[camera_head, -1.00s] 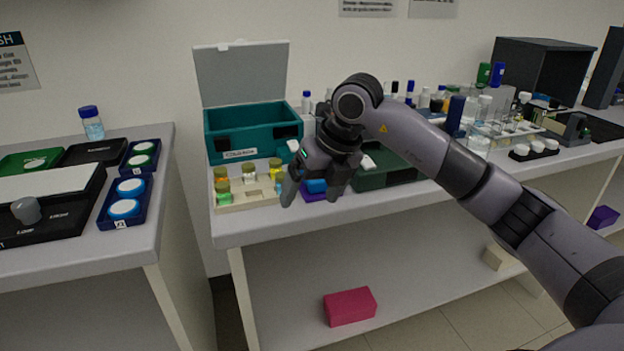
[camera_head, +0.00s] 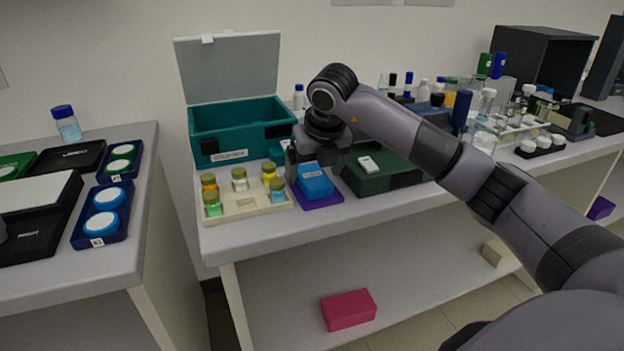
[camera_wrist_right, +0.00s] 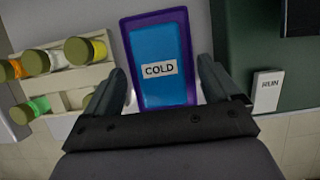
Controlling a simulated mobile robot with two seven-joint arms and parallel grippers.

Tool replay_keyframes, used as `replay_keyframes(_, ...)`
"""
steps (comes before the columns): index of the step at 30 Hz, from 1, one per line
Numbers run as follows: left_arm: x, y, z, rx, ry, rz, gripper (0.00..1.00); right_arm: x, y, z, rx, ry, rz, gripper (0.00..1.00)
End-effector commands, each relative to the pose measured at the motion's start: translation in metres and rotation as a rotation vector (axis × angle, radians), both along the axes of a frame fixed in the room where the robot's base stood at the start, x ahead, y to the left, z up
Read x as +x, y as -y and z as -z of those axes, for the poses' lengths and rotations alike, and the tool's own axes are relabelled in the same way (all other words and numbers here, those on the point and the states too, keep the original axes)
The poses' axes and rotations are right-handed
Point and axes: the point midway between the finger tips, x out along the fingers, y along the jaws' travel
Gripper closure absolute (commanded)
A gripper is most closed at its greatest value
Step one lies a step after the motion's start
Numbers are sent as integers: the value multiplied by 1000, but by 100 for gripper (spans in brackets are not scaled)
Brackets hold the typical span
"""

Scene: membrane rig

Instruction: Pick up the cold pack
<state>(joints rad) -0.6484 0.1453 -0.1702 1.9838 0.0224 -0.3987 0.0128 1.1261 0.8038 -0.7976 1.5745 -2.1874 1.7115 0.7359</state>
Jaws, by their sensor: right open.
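The cold pack (camera_head: 315,182) is a blue block on a purple mat (camera_head: 322,201) near the front of the bench. In the right wrist view the cold pack (camera_wrist_right: 160,62) carries a white label reading COLD and lies straight ahead of the fingers. My right gripper (camera_head: 312,170) is over the back of the pack, fingers pointing down. In the right wrist view its two fingers (camera_wrist_right: 170,88) are spread, one to each side of the pack's near end, with nothing held. I cannot tell how high above the pack they are. My left gripper is not in view.
A vial rack (camera_head: 240,207) with several capped vials stands just left of the pack. A dark green case (camera_head: 385,175) marked RUN is close on the right. An open teal box (camera_head: 235,130) stands behind. A pink box (camera_head: 348,309) lies on the lower shelf.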

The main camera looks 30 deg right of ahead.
Motion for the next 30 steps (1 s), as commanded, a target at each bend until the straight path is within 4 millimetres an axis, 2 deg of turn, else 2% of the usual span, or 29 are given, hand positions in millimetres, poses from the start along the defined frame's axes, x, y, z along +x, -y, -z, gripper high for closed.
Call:
replay_keyframes(4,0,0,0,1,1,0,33,4,1,11,-1,1,-1,11)
replay_keyframes(20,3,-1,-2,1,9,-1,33,4,1,13,-1,1,-1,11)
replay_keyframes(21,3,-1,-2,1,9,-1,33,4,1,13,-1,1,-1,17)
replay_keyframes(25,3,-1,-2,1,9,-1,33,4,1,13,-1,1,-1,60)
replay_keyframes(26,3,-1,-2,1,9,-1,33,4,1,13,-1,1,-1,63)
replay_keyframes(30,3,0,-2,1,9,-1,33,4,1,13,0,2,-1,67)
